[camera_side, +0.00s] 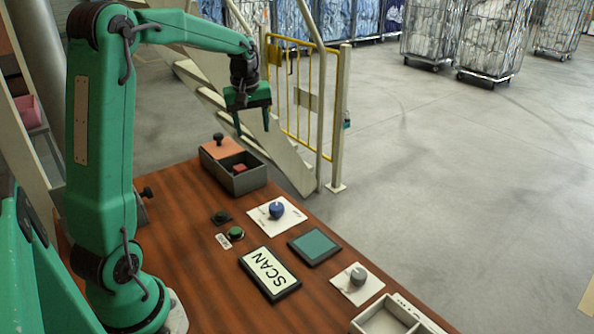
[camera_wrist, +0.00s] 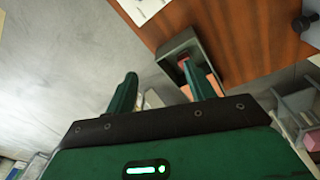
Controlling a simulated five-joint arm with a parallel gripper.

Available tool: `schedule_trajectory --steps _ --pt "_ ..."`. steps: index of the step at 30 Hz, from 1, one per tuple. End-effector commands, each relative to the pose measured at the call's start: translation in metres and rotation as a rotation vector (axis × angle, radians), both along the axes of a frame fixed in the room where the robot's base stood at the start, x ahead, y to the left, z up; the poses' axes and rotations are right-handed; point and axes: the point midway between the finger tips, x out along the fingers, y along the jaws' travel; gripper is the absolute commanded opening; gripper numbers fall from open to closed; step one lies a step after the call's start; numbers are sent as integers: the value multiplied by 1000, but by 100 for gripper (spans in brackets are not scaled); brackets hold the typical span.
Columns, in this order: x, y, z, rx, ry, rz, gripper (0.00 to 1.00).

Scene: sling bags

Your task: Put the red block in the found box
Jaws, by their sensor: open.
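A grey box (camera_side: 249,182) stands on the brown table with an orange lid (camera_side: 222,149) slid partly back, a black knob on the lid. The red block (camera_side: 240,168) lies inside, in the uncovered part. In the wrist view the box (camera_wrist: 167,47) and red block (camera_wrist: 184,62) show beyond the fingers; part of the lid is hidden by a finger. My gripper (camera_side: 252,132) is open and empty, in the air above the box and apart from it. It also shows in the wrist view (camera_wrist: 160,84). A pale divided tray (camera_side: 375,322) is cut off at the lower right; its label is unreadable.
A SCAN plate (camera_side: 270,273), a green-topped pad (camera_side: 315,246), a blue knob (camera_side: 277,210), a grey knob (camera_side: 358,275) and a green button (camera_side: 236,233) sit between box and tray. Stairs and a yellow railing (camera_side: 301,105) stand behind the table.

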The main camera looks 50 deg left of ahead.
Motion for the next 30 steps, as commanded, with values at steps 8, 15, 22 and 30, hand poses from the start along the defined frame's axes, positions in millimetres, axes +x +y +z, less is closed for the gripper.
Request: schedule_trajectory --steps 8,15,22,30 --pt "-30 -71 35 60 -68 -264 54" --pt "-65 -123 51 114 -123 -485 54" --pt "-104 -165 55 167 -179 -695 54" --pt "-151 -203 46 235 -246 -935 54"
